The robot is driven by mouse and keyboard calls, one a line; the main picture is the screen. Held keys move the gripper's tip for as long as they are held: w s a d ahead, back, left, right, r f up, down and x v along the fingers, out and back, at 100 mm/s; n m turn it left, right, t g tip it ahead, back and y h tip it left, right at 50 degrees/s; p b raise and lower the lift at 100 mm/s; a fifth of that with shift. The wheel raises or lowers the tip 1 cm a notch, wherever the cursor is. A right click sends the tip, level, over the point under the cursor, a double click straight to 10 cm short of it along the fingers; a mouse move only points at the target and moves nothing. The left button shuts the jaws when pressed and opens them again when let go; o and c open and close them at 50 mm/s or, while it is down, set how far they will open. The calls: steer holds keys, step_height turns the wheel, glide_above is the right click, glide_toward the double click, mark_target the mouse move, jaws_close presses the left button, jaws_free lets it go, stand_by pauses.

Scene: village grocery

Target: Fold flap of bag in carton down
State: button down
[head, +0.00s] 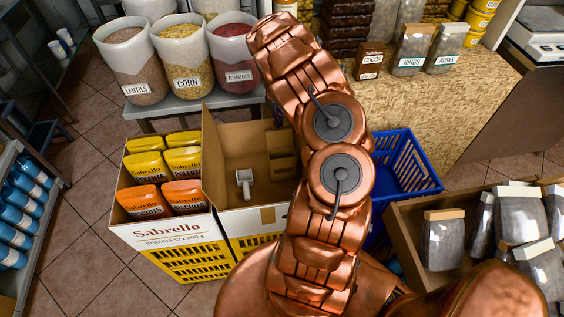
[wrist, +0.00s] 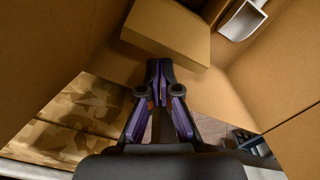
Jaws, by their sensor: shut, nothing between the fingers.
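An open brown carton (head: 262,216) stands on a yellow crate left of my arm, its left wall or flap (head: 213,165) upright. My gripper is mostly hidden behind my arm in the head view. Carton walls (wrist: 250,90) stand to the right.
A Sabrello carton (head: 168,234) with yellow and orange bags (head: 183,161) adjoins on the left. A blue basket (head: 407,166) stands right of my arm. A brown carton (head: 415,264) at right holds several grey bags (head: 443,240). Produce sacks stand on a bench behind.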

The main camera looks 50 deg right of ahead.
mark_target(280, 141)
steer(key=shift+a, duration=0.1)
stand_by(0.3)
steer(key=shift+s+a+p, duration=0.3)
steer(key=shift+s+a, duration=0.25)
steer(key=shift+s, duration=0.2)
steer(key=shift+s+a+p, duration=0.25)
steer(key=shift+s+a, duration=0.25)
steer(key=shift+s, duration=0.25)
steer(key=shift+s+a, duration=0.1)
steer(key=shift+s, duration=0.05)
steer(key=shift+w+d+f+b, duration=0.1)
steer(key=shift+w+d+b, duration=0.25)
steer(key=shift+w+d, duration=0.25)
steer(key=shift+w+d+b, duration=0.35)
steer(key=shift+w, duration=0.3)
steer(key=shift+w+d, duration=0.3)
steer(key=shift+w, duration=0.15)
steer(key=shift+s+f+b, duration=0.1)
steer(key=shift+f+b, duration=0.45)
steer(key=shift+b, duration=0.05)
